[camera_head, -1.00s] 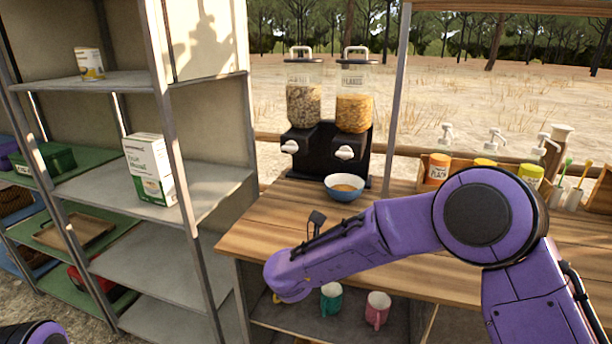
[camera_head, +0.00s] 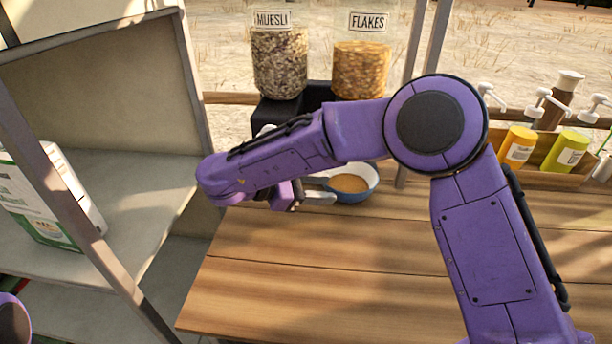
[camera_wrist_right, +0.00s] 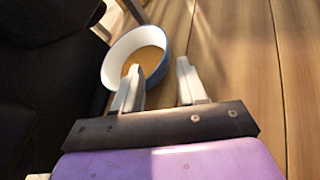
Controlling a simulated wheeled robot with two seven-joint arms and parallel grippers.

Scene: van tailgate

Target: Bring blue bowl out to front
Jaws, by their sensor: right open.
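The blue bowl (camera_head: 369,190), white inside with brown cereal in it, sits upright on the wooden counter in front of the dispenser. It also shows in the right wrist view (camera_wrist_right: 118,58). My right gripper (camera_head: 328,190) is open at the bowl's left side. In the right wrist view my right gripper (camera_wrist_right: 158,75) has one finger overlapping the bowl's inside and the other beyond its outer wall, with the near rim between them. I cannot tell whether a finger touches the bowl. My right forearm hides part of the counter and dispenser. My left gripper is out of view.
The cereal dispenser, with its muesli jar (camera_head: 280,62) and flakes jar (camera_head: 360,70), stands right behind the bowl. Sauce bottles (camera_head: 516,148) stand at the back right. A metal shelf (camera_head: 128,232) with a carton (camera_head: 58,200) is at left. The counter's front (camera_head: 330,290) is clear.

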